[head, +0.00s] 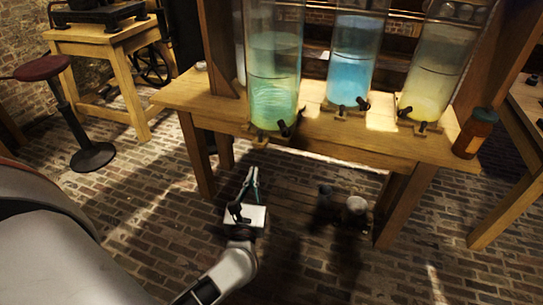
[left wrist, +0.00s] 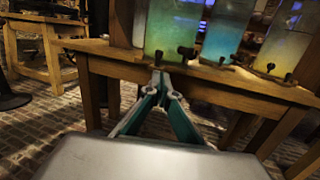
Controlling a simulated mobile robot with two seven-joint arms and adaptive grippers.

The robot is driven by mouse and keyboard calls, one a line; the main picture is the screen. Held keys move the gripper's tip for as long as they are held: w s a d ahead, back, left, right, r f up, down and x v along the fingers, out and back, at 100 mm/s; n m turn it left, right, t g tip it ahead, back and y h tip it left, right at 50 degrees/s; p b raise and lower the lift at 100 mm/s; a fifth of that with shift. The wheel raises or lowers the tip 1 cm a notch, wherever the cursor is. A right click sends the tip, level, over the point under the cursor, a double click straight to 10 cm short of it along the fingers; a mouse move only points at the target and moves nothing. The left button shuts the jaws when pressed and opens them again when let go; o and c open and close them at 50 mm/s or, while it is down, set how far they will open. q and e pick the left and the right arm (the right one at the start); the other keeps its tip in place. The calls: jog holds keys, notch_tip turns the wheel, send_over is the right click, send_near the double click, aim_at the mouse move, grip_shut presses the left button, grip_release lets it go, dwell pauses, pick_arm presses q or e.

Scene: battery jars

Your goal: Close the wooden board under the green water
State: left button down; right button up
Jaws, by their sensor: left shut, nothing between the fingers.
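The jar of green water (head: 273,90) stands at the left of the row on the wooden table (head: 185,92). It also shows in the left wrist view (left wrist: 172,30). Dark taps (head: 284,129) are at its foot. A small wooden board (head: 261,140) shows below it at the table's front edge; how far it sticks out is hard to tell. My left gripper (head: 252,172) is shut and empty, in front of and below the table edge. In the left wrist view its fingertips (left wrist: 160,80) point toward the edge under the green jar. My right gripper is out of view.
Jars of blue water (head: 352,60) and yellow water (head: 432,75) stand to the right, with small boards and taps at their feet. A brown bottle (head: 474,133) stands at the table's right end. A stool (head: 70,110) is at the left.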

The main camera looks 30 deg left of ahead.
pick_arm(q)
send_near(260, 137)
jog(key=shift+n, duration=0.3)
jog(key=x, duration=0.6)
jog(key=shift+w+a+f, duration=0.1)
jog(key=shift+w+a, duration=0.15)
jog(key=shift+w, duration=0.1)
